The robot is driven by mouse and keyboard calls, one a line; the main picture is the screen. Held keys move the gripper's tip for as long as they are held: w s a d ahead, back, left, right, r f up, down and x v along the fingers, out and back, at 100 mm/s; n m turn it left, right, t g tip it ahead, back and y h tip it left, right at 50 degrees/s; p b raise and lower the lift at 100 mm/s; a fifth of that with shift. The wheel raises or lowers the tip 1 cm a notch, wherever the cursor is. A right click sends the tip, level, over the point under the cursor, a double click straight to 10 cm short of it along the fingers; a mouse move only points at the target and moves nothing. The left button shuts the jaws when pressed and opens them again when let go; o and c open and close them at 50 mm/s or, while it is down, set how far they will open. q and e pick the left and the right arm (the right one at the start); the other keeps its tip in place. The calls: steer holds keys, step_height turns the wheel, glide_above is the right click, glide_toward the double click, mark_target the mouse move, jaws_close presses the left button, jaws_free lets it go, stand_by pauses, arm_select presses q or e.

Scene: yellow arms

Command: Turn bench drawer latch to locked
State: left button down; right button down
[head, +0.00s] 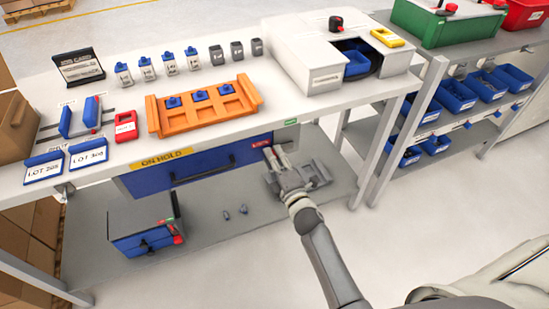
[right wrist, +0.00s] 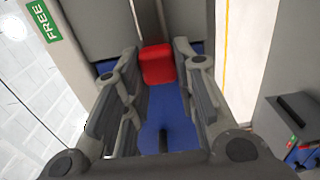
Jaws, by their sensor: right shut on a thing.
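The bench drawer has a blue front (head: 210,164) under the bench top and looks closed; it also shows in the right wrist view (right wrist: 172,118). My right gripper (head: 274,150) is at the drawer's right end. In the right wrist view, its fingers (right wrist: 156,58) are shut on the red latch (right wrist: 157,66), which sits between the fingertips. My left gripper is out of view.
A yellow ON HOLD sign (head: 163,160) hangs at the drawer's left. The bench top (head: 240,68) carries an orange rack (head: 203,108) and several small parts. A lower shelf (head: 235,208) holds a grey-blue box (head: 143,222). A bench leg (head: 376,160) stands right of the gripper.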

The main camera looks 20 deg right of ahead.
steer(key=shift+f, duration=0.15)
steer(key=c, duration=1.2)
jaws_free()
steer(key=shift+o, duration=0.2)
steer(key=s, duration=1.2)
steer(key=shift+d, duration=0.2)
